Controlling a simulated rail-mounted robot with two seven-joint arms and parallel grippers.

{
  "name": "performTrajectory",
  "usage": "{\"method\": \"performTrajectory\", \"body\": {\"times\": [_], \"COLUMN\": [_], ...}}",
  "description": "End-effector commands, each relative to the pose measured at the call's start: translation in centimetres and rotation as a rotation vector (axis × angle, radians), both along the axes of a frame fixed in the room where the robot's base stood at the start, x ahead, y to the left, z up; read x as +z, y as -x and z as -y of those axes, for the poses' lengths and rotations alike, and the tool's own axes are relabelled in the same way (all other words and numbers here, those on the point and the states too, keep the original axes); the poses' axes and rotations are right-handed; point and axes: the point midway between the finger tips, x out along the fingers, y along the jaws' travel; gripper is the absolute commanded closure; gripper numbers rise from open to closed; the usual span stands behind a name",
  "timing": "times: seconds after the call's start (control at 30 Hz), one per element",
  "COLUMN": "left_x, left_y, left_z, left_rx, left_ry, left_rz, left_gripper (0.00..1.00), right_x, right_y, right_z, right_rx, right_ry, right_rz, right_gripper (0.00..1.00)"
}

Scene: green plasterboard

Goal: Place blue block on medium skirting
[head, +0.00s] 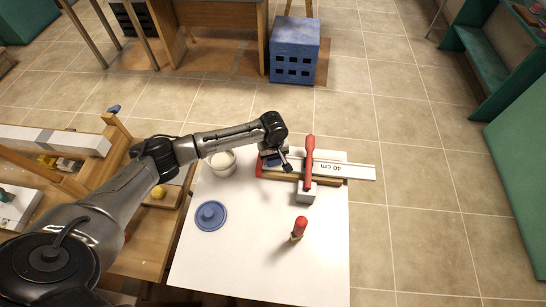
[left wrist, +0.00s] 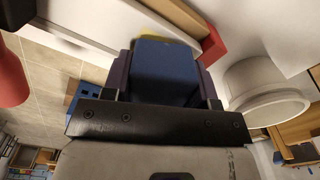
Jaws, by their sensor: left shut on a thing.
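My left gripper (head: 277,157) is over the back of the white table, beside the white ruler and the wooden strip. In the left wrist view it is shut on a blue block (left wrist: 166,72), which sits between its dark fingers. A wooden strip with red parts (head: 275,176) lies along the ruler (head: 345,169), which is marked 40 cm. The strip and red part also show just beyond the block in the wrist view. I cannot tell which piece is the medium skirting, nor whether the block touches anything. My right gripper is out of view.
A white pot (head: 222,163) stands left of my gripper. The table's front (head: 255,275) is clear.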

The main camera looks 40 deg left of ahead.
Motion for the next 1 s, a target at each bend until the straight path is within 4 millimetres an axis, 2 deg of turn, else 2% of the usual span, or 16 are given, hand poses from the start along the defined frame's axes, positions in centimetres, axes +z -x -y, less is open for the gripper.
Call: {"method": "performTrajectory", "body": {"times": [0.43, 0.47, 0.7, 1.0], "left_x": [-0.61, -0.62, -0.6, -0.33], "left_y": [-0.02, -0.04, -0.03, -0.07], "left_z": [0.02, 0.01, 0.01, -0.03], "left_rx": [0.001, 0.0, 0.0, 0.0], "left_ry": [0.001, 0.0, 0.0, -0.001], "left_rz": [0.001, 0.001, 0.001, 0.002], "left_gripper": [0.71, 0.44, 0.22, 0.22], "right_x": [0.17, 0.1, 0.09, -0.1], "right_y": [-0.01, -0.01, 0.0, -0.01], "right_z": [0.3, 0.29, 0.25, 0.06], "right_rx": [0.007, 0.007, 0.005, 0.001], "right_ry": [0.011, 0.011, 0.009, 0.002], "right_rz": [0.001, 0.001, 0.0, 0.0], "right_gripper": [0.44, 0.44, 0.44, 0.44]}}
